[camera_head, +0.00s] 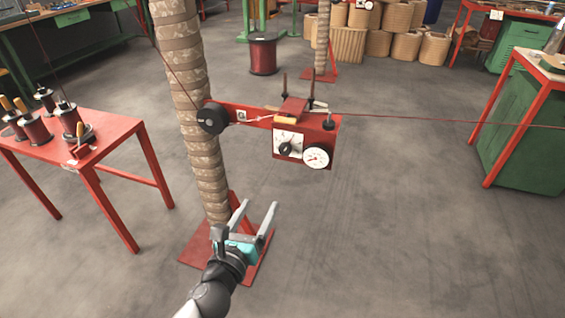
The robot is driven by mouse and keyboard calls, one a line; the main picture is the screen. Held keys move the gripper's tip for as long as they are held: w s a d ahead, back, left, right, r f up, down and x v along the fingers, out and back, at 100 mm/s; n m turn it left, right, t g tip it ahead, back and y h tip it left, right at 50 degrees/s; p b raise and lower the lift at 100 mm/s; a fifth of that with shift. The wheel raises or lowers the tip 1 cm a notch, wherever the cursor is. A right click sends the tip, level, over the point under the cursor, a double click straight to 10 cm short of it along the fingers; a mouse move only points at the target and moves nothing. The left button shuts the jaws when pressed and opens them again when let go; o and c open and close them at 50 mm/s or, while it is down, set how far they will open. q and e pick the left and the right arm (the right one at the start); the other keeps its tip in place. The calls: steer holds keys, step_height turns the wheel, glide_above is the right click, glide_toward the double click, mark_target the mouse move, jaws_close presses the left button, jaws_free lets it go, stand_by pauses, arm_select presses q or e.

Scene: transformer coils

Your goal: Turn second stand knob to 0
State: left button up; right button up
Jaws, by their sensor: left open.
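The nearer red stand box (305,140) sits on a red arm fixed at a tall wrapped column (190,90). On its front is a black knob (286,149) over a white square scale. A round white dial (317,157) is at its lower right. The knob's exact setting is too small to read. My left gripper (257,208) is open and empty, with two grey fingers pointing up. It is below and left of the box, in front of the column's foot, and apart from the knob. My right gripper is not in view.
A red table (108,125) with several spools stands at left. A thin red wire (430,119) runs from the box to the right. A green cabinet with a red frame (520,135) is at right. Another stand base (320,75) is behind. The floor in front is clear.

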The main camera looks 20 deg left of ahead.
arm_select(q)
step_height(320, 180, up, 3)
steer(key=m+t, duration=0.1)
steer(key=m, duration=0.1)
glide_toward(284, 152)
steer(key=w, duration=0.1)
steer(key=shift+m, duration=0.3)
steer(key=w+b, duration=0.1)
steer(key=w, duration=0.5)
steer(key=shift+b, duration=0.35)
steer(key=shift+w, duration=0.7)
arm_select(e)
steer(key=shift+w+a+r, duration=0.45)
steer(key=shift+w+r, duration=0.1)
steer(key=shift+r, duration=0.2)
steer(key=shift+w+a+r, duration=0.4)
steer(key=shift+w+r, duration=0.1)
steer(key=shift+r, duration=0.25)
arm_select(q)
jaws_close()
